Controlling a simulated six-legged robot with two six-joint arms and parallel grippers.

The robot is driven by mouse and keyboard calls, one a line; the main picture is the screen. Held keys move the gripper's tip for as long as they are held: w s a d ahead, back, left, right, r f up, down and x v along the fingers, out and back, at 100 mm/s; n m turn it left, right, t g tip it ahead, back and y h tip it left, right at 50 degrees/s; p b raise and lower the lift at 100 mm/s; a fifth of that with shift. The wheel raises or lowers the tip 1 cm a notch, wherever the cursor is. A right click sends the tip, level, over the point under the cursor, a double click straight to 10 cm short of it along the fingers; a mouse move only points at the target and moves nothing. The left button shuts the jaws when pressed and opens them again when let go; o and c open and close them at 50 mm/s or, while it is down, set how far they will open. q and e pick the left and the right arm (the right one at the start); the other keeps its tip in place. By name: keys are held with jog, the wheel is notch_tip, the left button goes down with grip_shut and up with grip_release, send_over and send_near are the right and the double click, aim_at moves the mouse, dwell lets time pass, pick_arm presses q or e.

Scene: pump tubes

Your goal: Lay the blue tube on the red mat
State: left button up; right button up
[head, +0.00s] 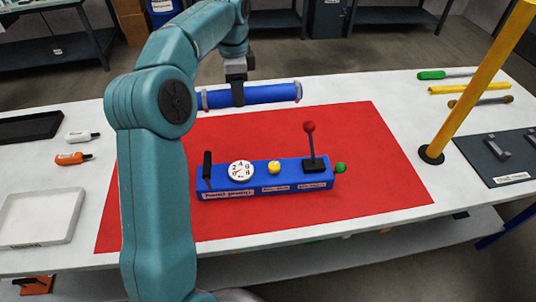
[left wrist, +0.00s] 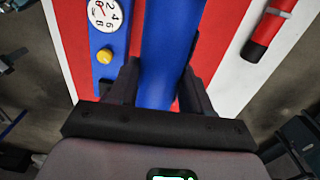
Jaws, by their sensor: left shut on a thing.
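The blue tube (head: 272,93) is in the jaws of my left gripper (head: 238,92), near the far edge of the red mat (head: 380,150). The tube lies roughly left to right in the head view, with pale ends. In the left wrist view the blue tube (left wrist: 168,50) runs between the two dark fingers of my left gripper (left wrist: 162,88), and the red mat (left wrist: 222,45) shows below it. The tube looks raised above the mat; I cannot tell the exact height. My right gripper is out of view.
A blue pump unit (head: 255,183) with a dial, yellow knob and red-topped lever stands on the mat. A red cylinder (left wrist: 266,35) is beside the mat on the white table (head: 360,88). A yellow post (head: 480,85) rises at right. A white tray (head: 40,215) sits left.

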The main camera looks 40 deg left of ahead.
pick_arm(q)
jog(key=shift+w+d+f, duration=0.15)
jog(key=f+b, duration=0.1)
jog(key=f, duration=0.8)
jog(key=f+b, duration=0.1)
jog(key=f, duration=0.8)
jog(key=shift+s+d+f, duration=0.1)
jog(key=shift+s+f, duration=0.1)
jog(key=shift+f, duration=0.5)
jog(key=o, duration=1.3)
jog(key=shift+f, duration=0.15)
